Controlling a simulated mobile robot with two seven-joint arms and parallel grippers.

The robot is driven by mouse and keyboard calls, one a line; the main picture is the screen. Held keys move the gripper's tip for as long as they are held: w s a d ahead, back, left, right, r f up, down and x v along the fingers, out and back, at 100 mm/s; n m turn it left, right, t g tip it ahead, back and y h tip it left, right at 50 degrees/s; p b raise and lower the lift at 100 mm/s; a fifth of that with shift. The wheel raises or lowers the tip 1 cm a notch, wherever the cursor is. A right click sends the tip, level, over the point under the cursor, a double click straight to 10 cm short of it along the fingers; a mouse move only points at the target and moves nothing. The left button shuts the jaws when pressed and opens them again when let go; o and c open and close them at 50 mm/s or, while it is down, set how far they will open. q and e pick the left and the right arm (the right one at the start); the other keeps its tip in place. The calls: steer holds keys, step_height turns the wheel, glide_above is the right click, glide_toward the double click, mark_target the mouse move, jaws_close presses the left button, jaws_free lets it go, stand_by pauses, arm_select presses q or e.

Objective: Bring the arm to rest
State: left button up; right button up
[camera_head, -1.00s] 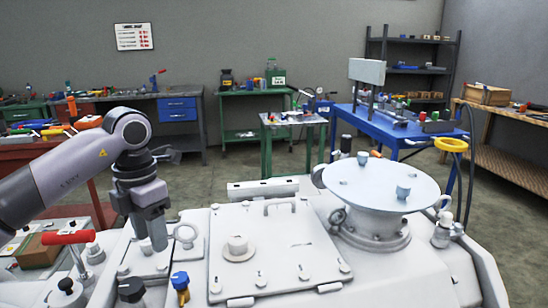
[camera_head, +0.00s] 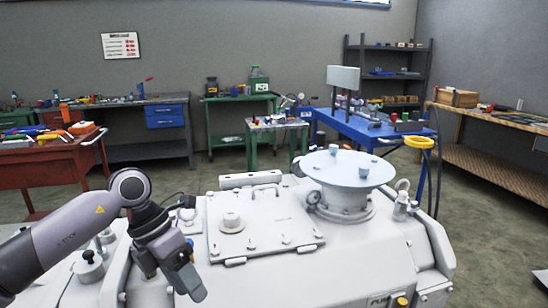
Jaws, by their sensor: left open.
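My left arm comes in from the lower left, and its gripper (camera_head: 186,277) hangs low over the left part of the white machine (camera_head: 285,262). The gripper is open, and I see nothing between its fingers. It is left of the flat square cover (camera_head: 262,225) with its round knob and bolts. Whether its fingertips touch the machine I cannot tell. My right gripper is not in view.
A round white flange lid (camera_head: 345,170) stands at the machine's right. A red cabinet (camera_head: 45,168) is at the left, and a blue table (camera_head: 375,130) is behind.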

arm_select(q)
steer(key=s+d+r+n+t+h+p, duration=0.1)
steer(key=s+d+r+n+h, duration=0.1)
steer(key=s+d+n+h, duration=0.4)
steer(key=s+d+r+n+t+h+p, duration=0.1)
steer(key=d+n+h+p, duration=0.1)
steer(key=d+h, duration=0.7)
steer(key=w+a+f+n+t+y+p, duration=0.1)
steer(key=a+f+n+t+y, duration=0.35)
steer(key=n+t, duration=0.55)
steer(key=w+a+f+n+t+y+p, duration=0.1)
steer(key=a+f+n+t+y, duration=0.4)
steer(key=n, duration=0.8)
steer(key=s+a+f+n+g+y, duration=0.2)
steer(key=s+a+f+n+y, duration=0.2)
steer(key=s+f, duration=0.3)
steer(key=s+a+f+n+g+y+p, duration=0.1)
steer(key=s+a+f+n+g+y, duration=0.2)
steer(key=s+a+f+n, duration=0.3)
step_height(320, 180, down, 2)
steer(key=shift+s+a+f+y, duration=0.1)
steer(key=shift+s+a+y, duration=0.2)
steer(key=shift+s+y, duration=0.4)
